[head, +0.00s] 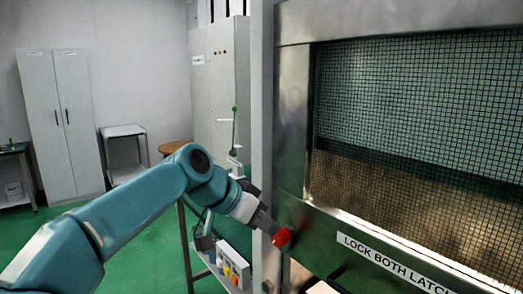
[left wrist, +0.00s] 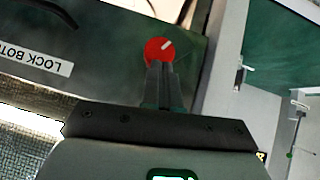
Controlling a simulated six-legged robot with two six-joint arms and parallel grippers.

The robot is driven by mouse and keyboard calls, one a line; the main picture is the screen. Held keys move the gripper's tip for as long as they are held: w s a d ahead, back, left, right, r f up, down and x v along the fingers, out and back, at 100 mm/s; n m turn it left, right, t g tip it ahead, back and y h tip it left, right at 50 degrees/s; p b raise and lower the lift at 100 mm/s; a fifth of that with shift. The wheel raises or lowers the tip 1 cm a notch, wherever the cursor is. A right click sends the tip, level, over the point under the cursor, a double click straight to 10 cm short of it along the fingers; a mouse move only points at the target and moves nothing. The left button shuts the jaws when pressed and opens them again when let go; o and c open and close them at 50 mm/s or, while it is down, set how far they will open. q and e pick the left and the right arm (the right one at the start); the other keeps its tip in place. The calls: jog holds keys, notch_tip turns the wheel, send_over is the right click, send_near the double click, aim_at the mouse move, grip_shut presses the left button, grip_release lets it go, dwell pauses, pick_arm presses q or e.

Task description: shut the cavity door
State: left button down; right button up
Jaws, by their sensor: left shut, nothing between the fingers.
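The cavity door (head: 400,130) fills the right of the head view, a metal frame around a mesh window. Its lower rail carries a label (head: 385,262) reading "LOCK BOTH LATCH…", cut off at the edge. I cannot tell whether the door is fully shut. My left gripper (head: 270,226) is shut and empty, with its tips at a red round knob (head: 281,238) by the door's lower left corner. In the left wrist view the fingertips (left wrist: 158,70) overlap the lower edge of the red knob (left wrist: 160,50), which bears a white mark. Contact is unclear. My right gripper is out of view.
A tall grey cabinet (head: 220,90), a white locker (head: 62,120) and a small table (head: 124,131) stand behind. Green floor (head: 150,250) lies open at left.

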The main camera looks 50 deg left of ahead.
pick_arm(q)
notch_tip(320, 180, down, 25)
jog(key=b, duration=2)
jog(key=shift+w+f, duration=0.2)
jog(key=shift+f, duration=0.1)
jog(key=shift+d, duration=0.1)
jog(key=s+a+r+p, duration=0.2)
jog(key=s+r+p, duration=0.4)
jog(key=r, duration=0.5)
jog(key=shift+s+a+r, duration=0.25)
jog(key=shift+s+r, duration=0.1)
jog(key=shift+s, duration=0.1)
